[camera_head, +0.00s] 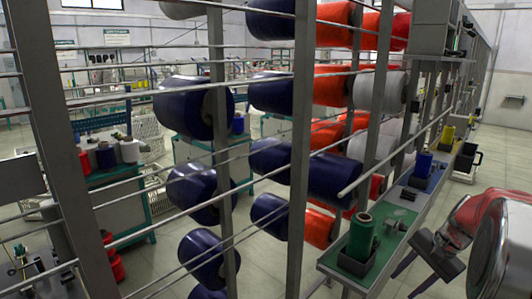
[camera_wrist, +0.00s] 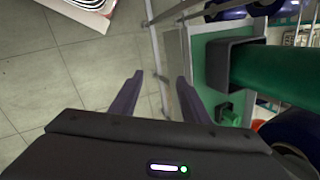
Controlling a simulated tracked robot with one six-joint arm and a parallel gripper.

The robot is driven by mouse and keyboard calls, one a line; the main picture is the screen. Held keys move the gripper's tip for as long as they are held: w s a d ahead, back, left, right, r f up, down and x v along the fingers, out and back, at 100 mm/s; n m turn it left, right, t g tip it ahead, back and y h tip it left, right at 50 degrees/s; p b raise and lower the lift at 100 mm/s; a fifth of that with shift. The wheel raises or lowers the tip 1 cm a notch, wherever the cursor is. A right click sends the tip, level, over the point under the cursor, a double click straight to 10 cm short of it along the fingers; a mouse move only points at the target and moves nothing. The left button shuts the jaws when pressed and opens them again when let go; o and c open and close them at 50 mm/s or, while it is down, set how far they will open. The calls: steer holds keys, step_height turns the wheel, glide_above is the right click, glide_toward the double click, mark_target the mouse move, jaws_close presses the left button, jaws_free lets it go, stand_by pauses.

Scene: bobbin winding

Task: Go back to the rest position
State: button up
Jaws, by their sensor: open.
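My gripper (camera_head: 406,278) hangs at the lower right of the head view, on my red and silver arm, pointing down and left. In the wrist view my gripper (camera_wrist: 160,78) has its two dark fingers apart with nothing between them. Below the fingers are floor tiles and rack bars. A green bobbin (camera_head: 363,236) stands in a dark square holder (camera_head: 356,262) on the green shelf (camera_head: 392,222), left of my gripper and apart from it. The green bobbin (camera_wrist: 277,70) and its holder (camera_wrist: 220,64) also show at the wrist view's right.
A rack with grey posts (camera_head: 302,130) and thin bars carries navy spools (camera_head: 192,106), red spools (camera_head: 330,90) and white spools (camera_head: 380,90). A blue bobbin (camera_head: 424,165) and a yellow one (camera_head: 447,136) stand farther along the shelf. Open floor (camera_head: 497,152) lies at the far right.

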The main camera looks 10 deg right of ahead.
steer(key=s+a+r+n+t+h, duration=0.1)
steer(key=s+a+r+n, duration=0.2)
steer(key=a, duration=0.7)
steer(key=s+a+r+n+t+h, duration=0.1)
steer(key=s+a+r+n, duration=0.2)
steer(key=s+a+n, duration=0.3)
steer(key=s+a+r+n+h, duration=0.1)
steer(key=s+a+r+n, duration=0.2)
steer(key=a, duration=1.1)
steer(key=s+n, duration=0.2)
steer(key=s, duration=0.2)
steer(key=shift+s+a+r+t, duration=0.15)
steer(key=shift+s+a+t, duration=0.2)
steer(key=shift+a+t, duration=0.05)
